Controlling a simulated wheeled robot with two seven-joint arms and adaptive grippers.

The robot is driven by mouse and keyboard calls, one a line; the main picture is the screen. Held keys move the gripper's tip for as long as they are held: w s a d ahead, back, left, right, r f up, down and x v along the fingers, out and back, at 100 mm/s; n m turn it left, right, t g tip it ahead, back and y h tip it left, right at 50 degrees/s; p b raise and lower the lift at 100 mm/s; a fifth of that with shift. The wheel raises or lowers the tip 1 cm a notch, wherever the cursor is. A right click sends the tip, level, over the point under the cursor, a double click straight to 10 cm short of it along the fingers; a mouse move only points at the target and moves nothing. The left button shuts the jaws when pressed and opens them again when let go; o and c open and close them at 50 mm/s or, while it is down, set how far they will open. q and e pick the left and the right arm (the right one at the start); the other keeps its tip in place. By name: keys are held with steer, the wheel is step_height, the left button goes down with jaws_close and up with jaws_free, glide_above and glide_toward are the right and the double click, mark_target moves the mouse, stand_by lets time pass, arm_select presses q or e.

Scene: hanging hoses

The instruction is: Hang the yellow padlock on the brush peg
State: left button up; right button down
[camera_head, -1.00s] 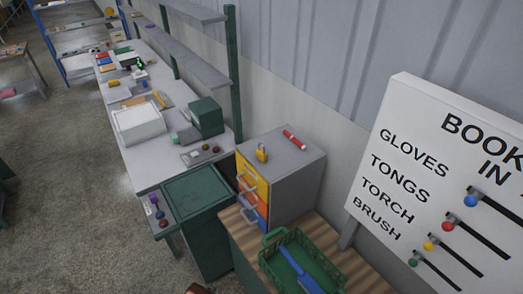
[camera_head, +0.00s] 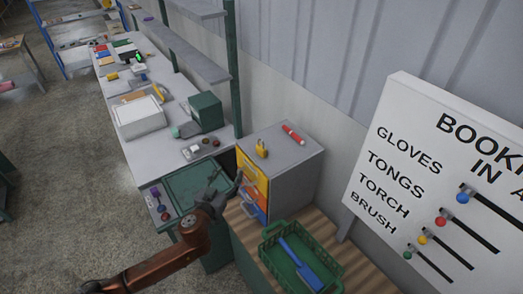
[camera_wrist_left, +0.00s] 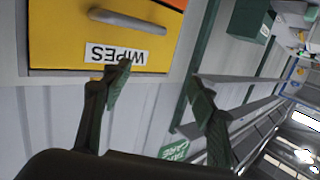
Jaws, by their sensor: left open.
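The yellow padlock (camera_head: 261,149) stands on top of the grey drawer cabinet (camera_head: 296,158), near its left edge. The brush peg (camera_head: 407,254) is the lowest peg on the white board, with a green ball end; nothing is seen hanging on it. My left gripper (camera_head: 227,178) is open and empty, in front of the cabinet's drawer side, lower than the padlock. In the left wrist view its two fingers (camera_wrist_left: 162,95) are spread apart, near a yellow drawer (camera_wrist_left: 80,35) labelled WIPES. The padlock is not in the wrist view. My right gripper is not in view.
A red cylinder (camera_head: 293,135) lies on the cabinet beside the padlock. A green basket (camera_head: 337,268) with a blue tool (camera_head: 301,265) sits on the wooden top in front. The board (camera_head: 400,140) has more pegs above the brush peg. A long workbench (camera_head: 150,150) runs behind.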

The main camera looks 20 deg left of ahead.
mark_target(261, 148)
arm_select(q)
steer(key=shift+w+d+r+m+t+h+p, duration=0.35)
steer(key=shift+w+d+r+m+h, duration=0.65)
steer(key=shift+w+d+r+h, duration=0.85)
steer(key=shift+w+d+r+m+t+h+p, duration=0.3)
steer(key=shift+w+d+r+m+h, duration=0.9)
steer(key=shift+w+d+r, duration=0.65)
steer(key=shift+n, duration=0.3)
steer(key=x, duration=0.1)
steer(key=p+x, duration=0.1)
steer(key=x, duration=0.2)
steer(key=shift+a+p, duration=0.25)
steer(key=shift+p, duration=0.05)
steer(key=shift+w+d, duration=0.1)
steer(key=shift+w, duration=0.2)
steer(key=shift+s, duration=0.1)
steer(key=c, duration=1.4)
